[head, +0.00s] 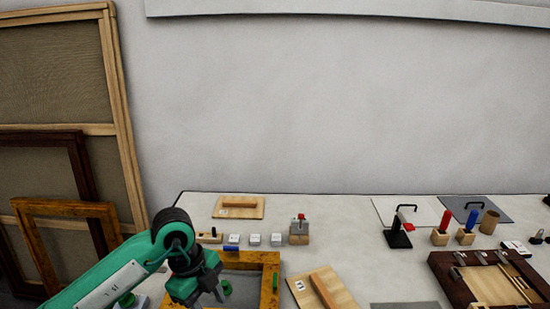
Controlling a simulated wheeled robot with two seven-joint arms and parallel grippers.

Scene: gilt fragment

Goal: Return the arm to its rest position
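My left arm, green with a black joint, comes in from the lower left. My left gripper (213,294) points down over the left part of a wooden-framed tray (268,277) with a grey floor. Its fingers are small and partly hidden by the gripper body, so I cannot tell whether they are open or shut. A small green piece (226,287) lies in the tray beside the fingers. My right gripper is not in view.
Behind the tray stand small white blocks (254,239) and a block with a metal top (299,231). Wooden boards (239,207) lie behind and right of the tray. A dark wooden frame (447,277) lies at right. Large frames (128,150) lean at left. The table's middle back is clear.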

